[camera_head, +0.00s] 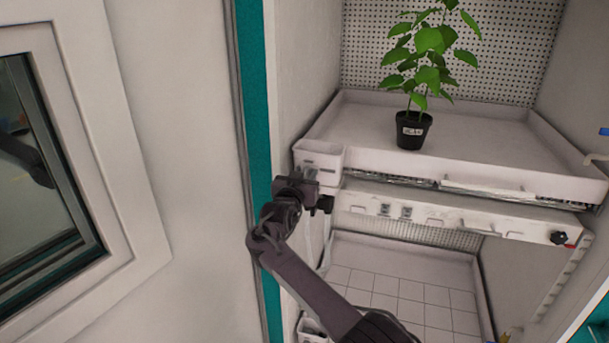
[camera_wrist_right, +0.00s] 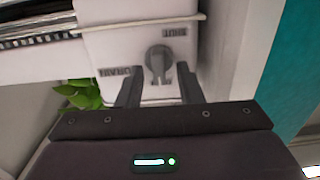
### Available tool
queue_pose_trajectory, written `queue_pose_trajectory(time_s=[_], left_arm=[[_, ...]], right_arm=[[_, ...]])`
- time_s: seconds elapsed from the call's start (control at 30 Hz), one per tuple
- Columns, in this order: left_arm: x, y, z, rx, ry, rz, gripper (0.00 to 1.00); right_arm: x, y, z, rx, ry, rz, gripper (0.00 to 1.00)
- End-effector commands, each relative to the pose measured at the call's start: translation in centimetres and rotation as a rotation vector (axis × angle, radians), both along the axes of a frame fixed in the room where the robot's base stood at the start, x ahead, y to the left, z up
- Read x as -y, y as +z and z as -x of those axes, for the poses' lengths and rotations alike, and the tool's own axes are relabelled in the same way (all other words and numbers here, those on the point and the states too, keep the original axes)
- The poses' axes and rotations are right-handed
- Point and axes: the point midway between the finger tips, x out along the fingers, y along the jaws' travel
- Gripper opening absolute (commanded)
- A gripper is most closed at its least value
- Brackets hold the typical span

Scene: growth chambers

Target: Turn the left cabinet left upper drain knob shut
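The drain knob (camera_wrist_right: 158,62) is a grey round knob with a raised grip bar. It sits on a white box face in the right wrist view, between a "SHUT" label (camera_wrist_right: 174,32) and a "DRAIN" label (camera_wrist_right: 115,72). My right gripper (camera_wrist_right: 160,86) is open, with one finger on each side of the knob's lower part. I cannot tell whether the fingers touch it. In the head view my right gripper (camera_head: 312,190) is at the white box (camera_head: 320,154) on the upper tray's left front corner, and the knob is hidden there. My left gripper is not in view.
The upper tray (camera_head: 470,160) holds a potted green plant (camera_head: 411,130). Below it is a panel (camera_head: 450,216) with a black knob (camera_head: 559,238) at its right end. The open cabinet's side wall and teal edge (camera_head: 254,110) are close left of my right gripper.

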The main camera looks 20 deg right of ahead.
Motion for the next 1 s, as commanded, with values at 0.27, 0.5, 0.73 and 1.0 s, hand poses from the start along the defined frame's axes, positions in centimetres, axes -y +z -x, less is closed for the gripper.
queue_pose_trajectory(time_s=[0.27, 0.5, 0.73, 1.0], left_arm=[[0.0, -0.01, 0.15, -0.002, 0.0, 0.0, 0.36], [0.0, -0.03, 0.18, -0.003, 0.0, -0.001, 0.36], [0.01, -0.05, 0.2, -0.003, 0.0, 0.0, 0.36], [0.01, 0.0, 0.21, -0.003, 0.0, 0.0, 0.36]], right_arm=[[0.01, 0.02, 0.02, 0.001, 0.0, 0.001, 0.15], [-0.01, 0.02, 0.02, -0.004, 0.0, 0.008, 0.06], [-0.06, 0.0, -0.03, -0.047, -0.001, 0.07, 0.06], [-0.22, -0.02, -0.15, -0.161, -0.001, 0.24, 0.06]])
